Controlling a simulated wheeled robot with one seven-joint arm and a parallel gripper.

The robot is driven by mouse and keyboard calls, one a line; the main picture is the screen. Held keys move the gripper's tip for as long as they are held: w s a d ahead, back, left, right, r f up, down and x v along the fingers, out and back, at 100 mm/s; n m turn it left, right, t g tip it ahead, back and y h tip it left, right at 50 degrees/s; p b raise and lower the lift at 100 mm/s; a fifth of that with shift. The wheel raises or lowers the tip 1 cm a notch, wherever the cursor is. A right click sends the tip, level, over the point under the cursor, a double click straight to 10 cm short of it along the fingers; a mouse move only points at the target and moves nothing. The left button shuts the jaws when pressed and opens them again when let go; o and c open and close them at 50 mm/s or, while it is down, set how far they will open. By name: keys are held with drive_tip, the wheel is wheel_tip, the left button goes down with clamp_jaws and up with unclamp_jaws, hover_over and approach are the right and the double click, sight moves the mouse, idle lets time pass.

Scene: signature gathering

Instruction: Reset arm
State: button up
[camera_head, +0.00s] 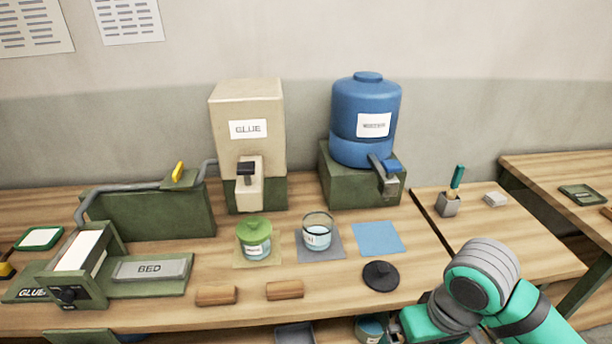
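My arm, teal and grey, shows at the lower right of the head view, in front of the table's edge. My gripper is not clearly visible; the arm's end runs down to the bottom edge of the picture, and its fingers are hidden or out of view. No object can be seen held. The wooden table (340,275) lies beyond the arm. A dark round lid (380,276) lies on the table just left of the arm, apart from it.
A green-lidded jar (254,239) and an open glass jar (317,236) stand mid-table on square mats. Behind are a beige glue dispenser (247,135) and a blue water tank (364,115). A green press (85,265) stands left. A brush holder (448,204) stands right.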

drive_tip(key=w+a+r+m+t+y, duration=0.2)
drive_tip(key=w+a+r+t+y, duration=0.4)
drive_tip(key=w+a, duration=0.55)
drive_tip(key=w+a+r+m+t+y, duration=0.1)
drive_tip(key=w+a+r+t+y, duration=0.15)
drive_tip(key=w+a+t, duration=0.95)
drive_tip(key=s+a+f+m+g+h, duration=0.2)
drive_tip(key=s+f+m+h, duration=0.6)
drive_tip(key=s+f, duration=1.1)
drive_tip(key=s+d+f+n, duration=0.1)
drive_tip(key=s+f+n, duration=0.1)
drive_tip(key=s, duration=0.5)
drive_tip(key=s+d+f+n+g+h, duration=0.1)
drive_tip(key=s+n, duration=0.3)
drive_tip(key=s, duration=0.4)
drive_tip(key=s+d+f+n, duration=0.2)
drive_tip(key=s+f+n, duration=0.1)
drive_tip(key=s, duration=0.4)
drive_tip(key=shift+s+f+n+g, duration=0.25)
drive_tip(key=shift+s+n+g, duration=0.05)
drive_tip(key=shift+s, duration=0.05)
